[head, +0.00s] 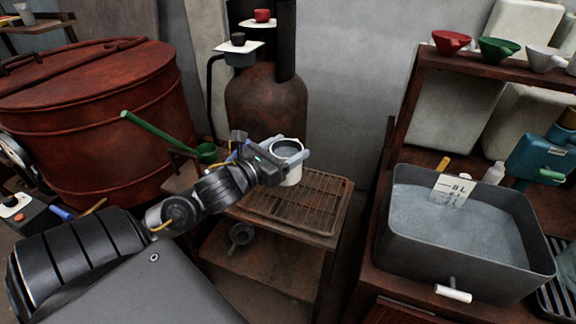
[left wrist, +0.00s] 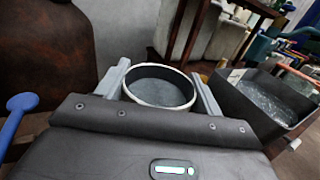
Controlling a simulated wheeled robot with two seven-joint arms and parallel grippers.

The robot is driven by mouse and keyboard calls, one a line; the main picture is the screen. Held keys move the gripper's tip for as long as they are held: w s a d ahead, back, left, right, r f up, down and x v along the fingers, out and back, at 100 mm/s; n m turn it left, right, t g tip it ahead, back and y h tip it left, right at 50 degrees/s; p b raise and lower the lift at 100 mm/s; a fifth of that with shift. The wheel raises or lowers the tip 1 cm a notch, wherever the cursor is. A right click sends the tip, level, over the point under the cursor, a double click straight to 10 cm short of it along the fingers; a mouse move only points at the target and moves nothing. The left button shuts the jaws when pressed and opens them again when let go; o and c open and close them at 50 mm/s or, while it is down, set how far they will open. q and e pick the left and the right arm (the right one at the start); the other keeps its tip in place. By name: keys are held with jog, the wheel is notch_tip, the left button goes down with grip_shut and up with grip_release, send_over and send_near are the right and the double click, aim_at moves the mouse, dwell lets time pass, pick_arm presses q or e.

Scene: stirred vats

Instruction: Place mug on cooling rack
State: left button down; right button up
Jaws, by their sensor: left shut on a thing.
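A white mug (head: 291,174) with a grey interior is in my left gripper (head: 288,153). The fingers are shut on it from both sides. In the left wrist view the mug (left wrist: 160,88) sits upright between the two fingers (left wrist: 163,90), its open rim facing up. The cooling rack (head: 292,203) is a brown wire grid on top of a small wooden stand. In the head view the mug appears over the rack's far part; I cannot tell whether its base touches the rack. My right gripper is in neither view.
A green long-handled ladle (head: 165,137) lies left of the rack. A grey basin (head: 460,225) stands on the bench at right. A rusty cylinder (head: 266,105) stands behind, and a large red vat (head: 95,105) at left. The rack's front part is clear.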

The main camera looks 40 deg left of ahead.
aim_at(286, 144)
pick_arm(q)
jog(key=w+a, duration=0.1)
jog(key=w+a+f, duration=0.1)
jog(key=w, duration=0.1)
jog(key=shift+a, duration=0.1)
jog(key=shift+w+a+f, duration=0.5)
jog(key=shift+w+f, duration=0.2)
jog(key=shift+f, duration=0.85)
jog(key=shift+w+a+f, duration=0.45)
jog(key=shift+w+f, duration=0.3)
jog(key=shift+f, duration=0.75)
jog(key=shift+w+a+f, duration=0.5)
jog(key=shift+w+f, duration=0.2)
jog(key=shift+f, duration=0.85)
jog(key=shift+c, duration=1.2)
grip_release()
jog(key=shift+f, duration=0.1)
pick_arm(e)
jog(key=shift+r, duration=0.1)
pick_arm(q)
jog(key=shift+s, duration=0.1)
jog(key=s, duration=1)
jog(key=shift+s+a, duration=0.25)
jog(key=shift+s, duration=0.7)
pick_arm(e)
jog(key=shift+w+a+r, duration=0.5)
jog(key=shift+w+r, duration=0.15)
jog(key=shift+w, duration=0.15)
